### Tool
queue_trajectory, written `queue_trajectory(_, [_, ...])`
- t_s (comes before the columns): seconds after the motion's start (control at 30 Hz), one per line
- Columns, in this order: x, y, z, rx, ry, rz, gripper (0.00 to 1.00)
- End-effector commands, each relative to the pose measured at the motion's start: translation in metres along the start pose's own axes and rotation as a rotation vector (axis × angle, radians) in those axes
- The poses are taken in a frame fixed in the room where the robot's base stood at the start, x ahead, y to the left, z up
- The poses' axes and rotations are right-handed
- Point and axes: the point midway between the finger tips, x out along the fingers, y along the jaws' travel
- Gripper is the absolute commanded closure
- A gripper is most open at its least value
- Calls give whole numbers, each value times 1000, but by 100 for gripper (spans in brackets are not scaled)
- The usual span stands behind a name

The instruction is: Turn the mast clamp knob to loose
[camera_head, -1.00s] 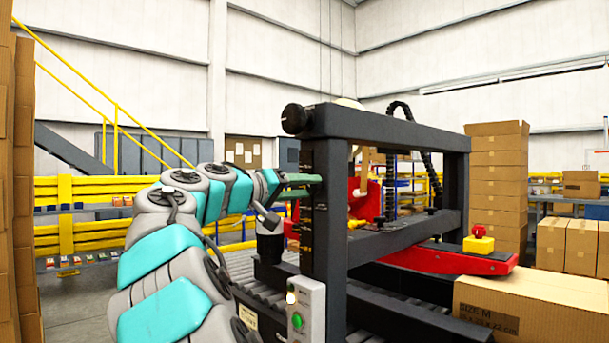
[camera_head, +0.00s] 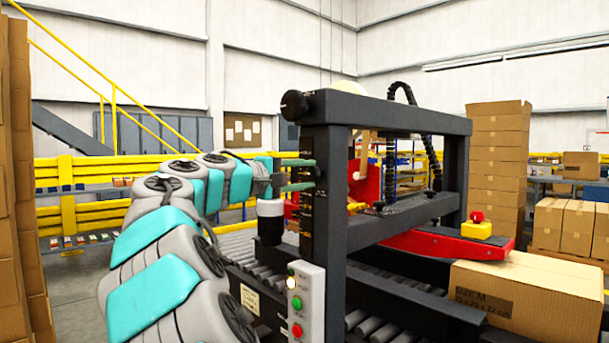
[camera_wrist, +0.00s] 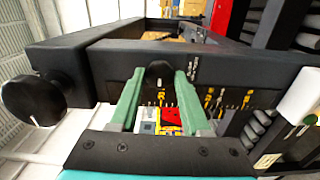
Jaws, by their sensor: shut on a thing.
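A round black knob (camera_wrist: 160,73) sits on the face of the machine's dark upright post (camera_head: 325,215), beside yellow and white marks. My gripper (camera_wrist: 159,77) has its two green fingers on either side of this knob and is shut on it. In the head view, my gripper (camera_head: 306,175) reaches the post from the left, its fingers one above the other. The knob is hard to make out there. The marks are too small to read, and I cannot tell how far the knob is turned.
A larger black knob (camera_wrist: 35,98) stands out at the frame's corner, also seen at the top in the head view (camera_head: 294,103). A red arm with a yellow stop-button box (camera_head: 476,229) and a carton (camera_head: 530,295) are at right.

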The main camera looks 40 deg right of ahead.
Motion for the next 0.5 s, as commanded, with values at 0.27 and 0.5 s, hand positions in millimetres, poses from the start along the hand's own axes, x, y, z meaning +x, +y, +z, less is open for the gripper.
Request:
queue_trajectory(0.27, [-1, 1, -1, -52, 3, 2, 100])
queue_trajectory(0.5, [-1, 1, -1, -56, 3, 2, 100])
